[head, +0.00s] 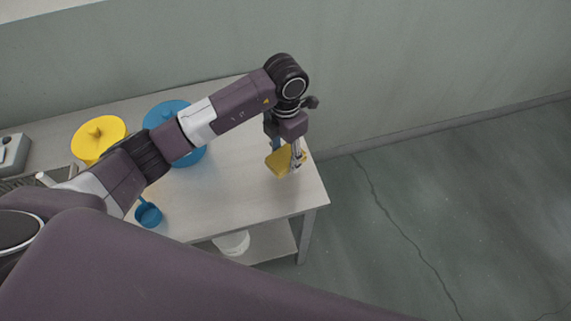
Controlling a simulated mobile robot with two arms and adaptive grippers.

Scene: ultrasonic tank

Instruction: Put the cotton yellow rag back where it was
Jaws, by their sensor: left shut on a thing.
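The yellow rag (279,161) is at the right end of the table (240,203), partly hidden by my left gripper. My left gripper (295,163) points down and is shut on the rag. I cannot tell whether the rag touches the tabletop. My right gripper is not in view.
A yellow lidded pot (98,133) and a blue lidded pot (165,110) stand on the left part of the table, partly behind my arm. A blue scoop (149,214) lies near the front edge. A grey device (14,153) is at far left. A white container (233,243) is on the lower shelf.

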